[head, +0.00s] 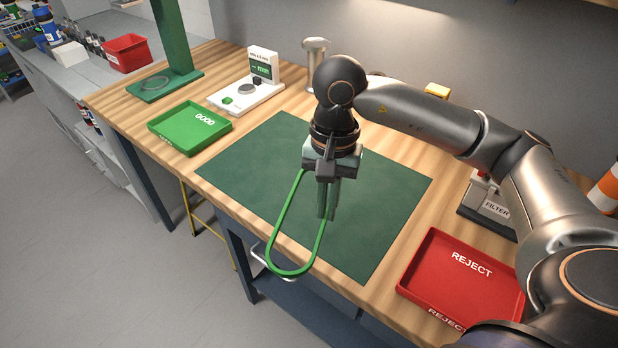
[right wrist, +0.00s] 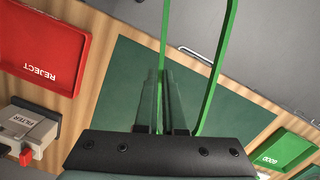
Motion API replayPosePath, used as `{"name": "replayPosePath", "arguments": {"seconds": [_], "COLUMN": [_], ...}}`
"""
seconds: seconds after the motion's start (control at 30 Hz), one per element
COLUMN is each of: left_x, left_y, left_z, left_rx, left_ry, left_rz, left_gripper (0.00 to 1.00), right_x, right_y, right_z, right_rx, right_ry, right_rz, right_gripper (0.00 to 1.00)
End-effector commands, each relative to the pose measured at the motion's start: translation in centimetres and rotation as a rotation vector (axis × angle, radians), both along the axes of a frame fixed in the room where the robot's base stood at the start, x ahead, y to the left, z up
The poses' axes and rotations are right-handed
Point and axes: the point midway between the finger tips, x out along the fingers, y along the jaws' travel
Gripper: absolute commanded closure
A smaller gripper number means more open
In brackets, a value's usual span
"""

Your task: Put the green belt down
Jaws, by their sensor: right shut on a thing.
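The green belt (head: 276,240) is a long thin loop held by my right gripper (head: 327,212) in the head view. It hangs over the dark green mat (head: 385,185), its lower end reaching past the bench's front edge in the picture. I cannot tell how high it is above the mat. In the right wrist view the belt (right wrist: 209,108) runs up from between the shut fingers (right wrist: 165,85). The green GOOD tray (head: 212,138) and the red REJECT tray (head: 458,292) look empty. My left gripper is not in view.
A small scale (head: 250,90) and a green stand (head: 165,84) are at the back left of the wooden bench. A FILTER box (head: 489,207) stands at the right. A metal drawer handle (head: 268,268) sticks out at the front. Most of the mat is clear.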

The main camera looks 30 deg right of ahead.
Motion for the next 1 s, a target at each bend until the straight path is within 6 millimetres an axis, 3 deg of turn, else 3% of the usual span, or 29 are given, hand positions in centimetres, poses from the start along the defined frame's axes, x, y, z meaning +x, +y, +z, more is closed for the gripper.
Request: {"name": "replayPosePath", "arguments": {"seconds": [0.6,0.8,1.0], "left_x": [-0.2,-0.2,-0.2], "left_y": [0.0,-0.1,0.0], "left_z": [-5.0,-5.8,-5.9], "left_rx": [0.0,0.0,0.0], "left_ry": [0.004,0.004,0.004], "left_rz": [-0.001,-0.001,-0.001], "left_gripper": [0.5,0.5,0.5], "right_x": [-2.8,-3.5,-3.4], "right_y": [-5.1,-6.0,-6.2], "right_z": [-0.7,-0.6,-0.6], "right_rx": [0.002,0.003,0.003], "right_ry": [-0.007,-0.007,-0.002], "right_rz": [-1.49,-1.808,-1.932], "right_gripper": [1.0,1.0,1.0]}}
